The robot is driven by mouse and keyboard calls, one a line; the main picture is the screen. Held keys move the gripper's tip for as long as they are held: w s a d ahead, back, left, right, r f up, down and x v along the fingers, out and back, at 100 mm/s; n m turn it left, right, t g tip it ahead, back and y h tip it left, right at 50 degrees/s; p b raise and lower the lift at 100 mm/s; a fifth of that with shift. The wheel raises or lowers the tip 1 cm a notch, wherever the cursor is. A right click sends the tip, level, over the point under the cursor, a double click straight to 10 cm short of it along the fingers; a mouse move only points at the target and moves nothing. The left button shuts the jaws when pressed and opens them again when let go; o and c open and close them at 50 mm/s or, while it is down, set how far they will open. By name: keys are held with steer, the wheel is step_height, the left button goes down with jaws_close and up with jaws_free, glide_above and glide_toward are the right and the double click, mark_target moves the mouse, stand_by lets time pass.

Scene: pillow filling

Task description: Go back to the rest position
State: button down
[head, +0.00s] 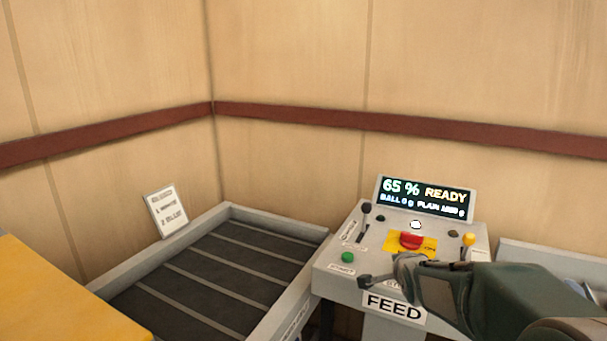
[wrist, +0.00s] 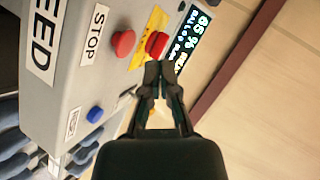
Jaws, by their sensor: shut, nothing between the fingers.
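My gripper (head: 404,264) is in front of the feed machine's control panel (head: 335,254) in the head view. In the wrist view my gripper (wrist: 160,68) has its fingertips together and holds nothing. The tips appear close to a red button on a yellow plate (wrist: 157,44); I cannot tell whether they touch it. That red button also shows in the head view (head: 411,240). A second red button (wrist: 123,43) beside a STOP label shows in the wrist view. The display (head: 425,198) reads 65 % READY.
A grey-framed bed with dark slats (head: 215,275) lies left of the machine. A yellow surface (head: 60,295) is at the lower left. A small sign (head: 166,211) stands behind the bed. Wooden walls close the back. A blue button (wrist: 94,114) is on the panel.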

steer(key=s+a+n+g, duration=0.2)
steer(key=s+n, duration=0.3)
steer(key=s, duration=0.6)
steer(key=s+a+n+g+y, duration=0.1)
steer(key=s+n, duration=0.4)
steer(key=s, duration=0.6)
steer(key=s+a+n+g, duration=0.4)
steer(key=s+n, duration=0.1)
steer(key=s, duration=0.5)
steer(key=shift+s+r, duration=0.25)
steer(key=shift+s, duration=0.15)
